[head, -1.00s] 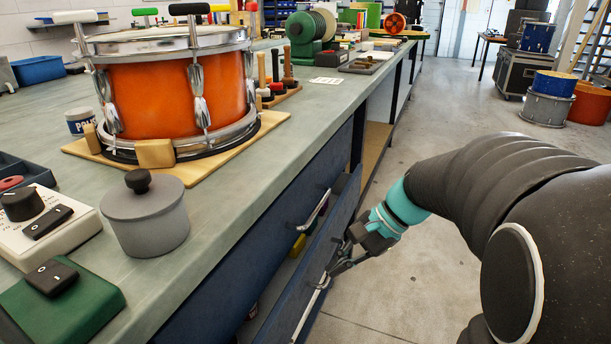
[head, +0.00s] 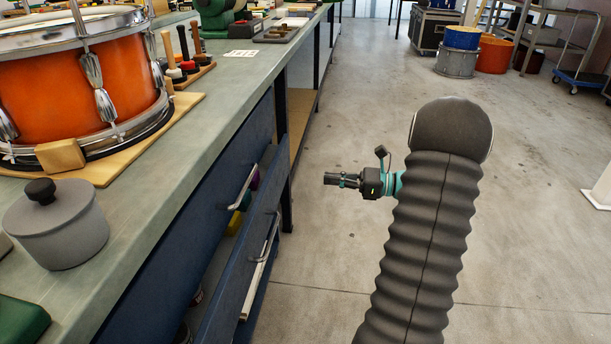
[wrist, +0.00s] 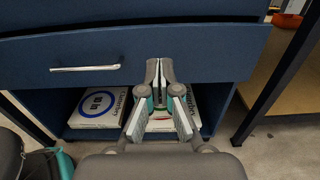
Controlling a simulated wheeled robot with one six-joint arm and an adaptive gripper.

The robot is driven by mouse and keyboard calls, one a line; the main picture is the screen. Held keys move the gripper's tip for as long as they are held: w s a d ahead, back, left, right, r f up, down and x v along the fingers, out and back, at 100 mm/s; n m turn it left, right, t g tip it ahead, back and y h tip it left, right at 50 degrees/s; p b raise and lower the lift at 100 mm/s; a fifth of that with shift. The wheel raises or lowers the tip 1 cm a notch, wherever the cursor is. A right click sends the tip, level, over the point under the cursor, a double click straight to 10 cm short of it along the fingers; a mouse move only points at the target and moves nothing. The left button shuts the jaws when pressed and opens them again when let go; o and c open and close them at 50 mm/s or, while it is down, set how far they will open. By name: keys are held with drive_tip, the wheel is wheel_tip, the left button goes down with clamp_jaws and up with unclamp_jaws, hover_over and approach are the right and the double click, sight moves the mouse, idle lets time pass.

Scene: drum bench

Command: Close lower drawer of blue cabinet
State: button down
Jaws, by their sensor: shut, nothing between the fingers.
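The blue cabinet (head: 150,290) is under the bench top at left in the head view. Its lower drawer (head: 232,290) stands pulled out, with colored items showing in the gap behind its front. Its long bar handle (head: 262,245) is on the outer face. The upper drawer's handle (head: 240,187) is above it. My gripper (head: 328,179) is shut and empty, pointing left at the cabinet, apart from the drawer. In the wrist view my gripper (wrist: 160,68) points at a blue drawer front (wrist: 200,55), right of its handle (wrist: 85,68).
An orange drum (head: 80,80) and a grey lidded pot (head: 55,225) stand on the bench top (head: 150,200). Boxes (wrist: 100,105) lie on an open shelf below the drawer in the wrist view. The floor (head: 540,240) to the right is clear.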

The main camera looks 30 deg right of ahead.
sight(272, 173)
drive_tip(key=x, duration=1.3)
drive_tip(key=shift+w+a, duration=0.1)
drive_tip(key=shift+a, duration=0.1)
